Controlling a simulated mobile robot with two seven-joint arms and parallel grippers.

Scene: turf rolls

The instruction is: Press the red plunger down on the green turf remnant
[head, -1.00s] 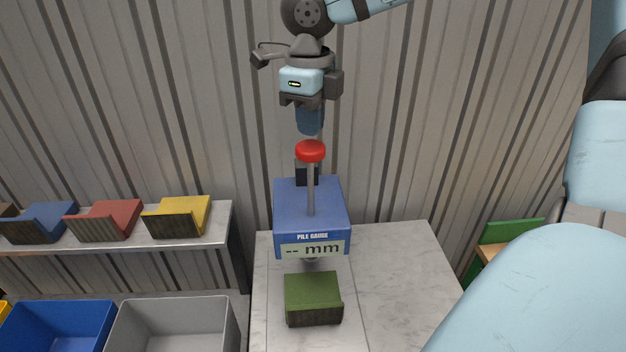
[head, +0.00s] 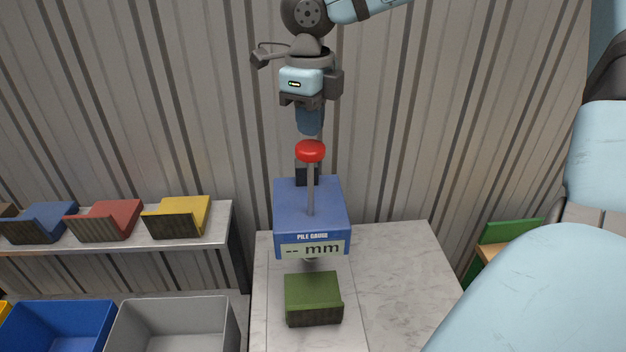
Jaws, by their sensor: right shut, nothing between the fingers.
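The red plunger (head: 310,151) is a red knob on top of a grey rod. The rod rises from the blue pile gauge (head: 311,203), whose display reads "-- mm". The green turf remnant (head: 313,290) lies on the marble-topped table below and in front of the gauge; the two look apart in the picture. My right gripper (head: 309,128) points down with its blue fingertips just above the red knob. It is shut and empty, and a small gap seems to show between it and the knob. My left gripper is not in view.
A shelf (head: 170,240) at left bears blue, red and yellow holders with turf pieces. Below it stand a blue bin (head: 58,315) and a grey bin (head: 172,305). A green object (head: 510,230) is at right. The marble tabletop (head: 400,265) right of the gauge is clear.

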